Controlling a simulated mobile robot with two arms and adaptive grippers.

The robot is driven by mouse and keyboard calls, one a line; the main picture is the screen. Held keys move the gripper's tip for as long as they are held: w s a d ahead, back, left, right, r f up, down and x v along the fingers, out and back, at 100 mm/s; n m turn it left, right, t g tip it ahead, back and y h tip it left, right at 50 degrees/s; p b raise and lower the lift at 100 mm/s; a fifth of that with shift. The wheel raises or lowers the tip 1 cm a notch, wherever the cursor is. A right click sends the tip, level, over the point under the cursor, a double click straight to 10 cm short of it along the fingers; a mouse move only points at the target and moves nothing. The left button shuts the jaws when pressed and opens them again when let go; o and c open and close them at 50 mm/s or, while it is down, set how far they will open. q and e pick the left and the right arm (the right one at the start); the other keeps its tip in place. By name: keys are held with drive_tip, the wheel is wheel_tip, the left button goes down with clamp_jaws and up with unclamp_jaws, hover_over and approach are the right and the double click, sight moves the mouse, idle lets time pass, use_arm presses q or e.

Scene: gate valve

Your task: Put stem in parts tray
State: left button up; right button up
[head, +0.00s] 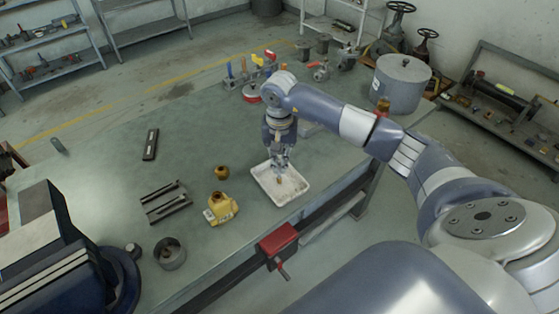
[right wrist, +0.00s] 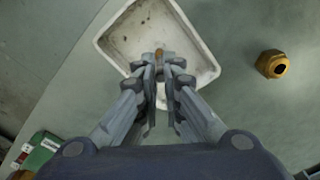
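The stem (right wrist: 159,56) is a small brass-brown piece at the fingertips of my right gripper (right wrist: 160,68) in the right wrist view. The fingers are close together around it, and most of it is hidden between them. In the head view, my right gripper (head: 283,168) points down over the parts tray, and the stem's brass end (head: 279,180) shows just below the fingertips. The parts tray (head: 297,195) is a shallow white, stained tray on the bench; its rim also shows in the right wrist view (right wrist: 205,72). I cannot tell whether the stem touches the tray floor. My left gripper is out of view.
A yellow valve body (head: 221,209) and a brass nut (head: 221,172) stand left of the tray. Farther left are dark slotted blocks (head: 165,203), a grey cup (head: 170,254) and a big vise (head: 45,260). A red box with a handle (head: 278,240) is at the front edge.

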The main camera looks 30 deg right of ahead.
drive_tip(key=shift+o, duration=1.1)
drive_tip(key=shift+r+p, duration=0.2)
drive_tip(key=shift+p, duration=0.1)
wheel_tip(320, 180, up, 12)
drive_tip(key=b, duration=0.3)
